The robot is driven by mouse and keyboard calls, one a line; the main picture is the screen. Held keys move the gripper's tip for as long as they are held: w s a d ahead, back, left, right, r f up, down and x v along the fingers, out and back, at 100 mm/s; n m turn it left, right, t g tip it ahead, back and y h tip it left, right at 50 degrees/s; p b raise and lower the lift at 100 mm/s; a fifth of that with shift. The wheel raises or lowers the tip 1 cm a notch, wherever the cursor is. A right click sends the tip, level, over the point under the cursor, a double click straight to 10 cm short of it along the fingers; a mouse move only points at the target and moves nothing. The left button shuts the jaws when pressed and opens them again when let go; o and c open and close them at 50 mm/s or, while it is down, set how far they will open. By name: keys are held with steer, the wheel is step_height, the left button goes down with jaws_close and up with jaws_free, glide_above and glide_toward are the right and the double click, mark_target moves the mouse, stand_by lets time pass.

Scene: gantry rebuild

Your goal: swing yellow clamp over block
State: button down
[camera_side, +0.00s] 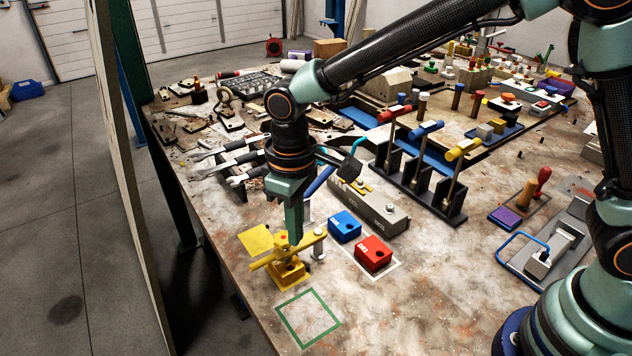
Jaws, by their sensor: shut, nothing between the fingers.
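A yellow clamp stands near the table's front left, its yellow bar (262,263) slanting from lower left to upper right. A yellow block-like body (289,274) sits under the bar. I cannot tell clearly which yellow parts belong to the clamp and which to a block. A silver post (319,246) stands at the bar's right end. My gripper (295,239) points down at the clamp, its fingers shut and empty, with the tips at or just behind the bar. Whether they touch it is unclear. A blue block (344,226) and a red block (373,252) sit to the right.
A green square outline (288,326) lies in front of the clamp and a flat yellow square (256,240) behind it. A grey metal fixture (385,208) and black stands with red, blue and yellow handles (464,150) rise behind the blocks. Tools clutter the left edge. Front table is clear.

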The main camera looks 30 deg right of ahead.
step_height(320, 180, up, 5)
steer(key=shift+f, duration=0.15)
stand_by(0.4)
steer(key=s+d+r+m+t, duration=0.2)
steer(key=d, duration=0.5)
steer(key=s+d+r+m+t, duration=0.1)
steer(key=s+d+r+m, duration=0.1)
steer(key=d, duration=0.6)
steer(key=s+d+r+m+t, duration=0.2)
steer(key=s+d+r, duration=0.1)
steer(key=d, duration=0.5)
steer(key=shift+s+d+r+t, duration=0.2)
steer(key=shift+s+r+t, duration=0.15)
steer(key=shift+s, duration=0.25)
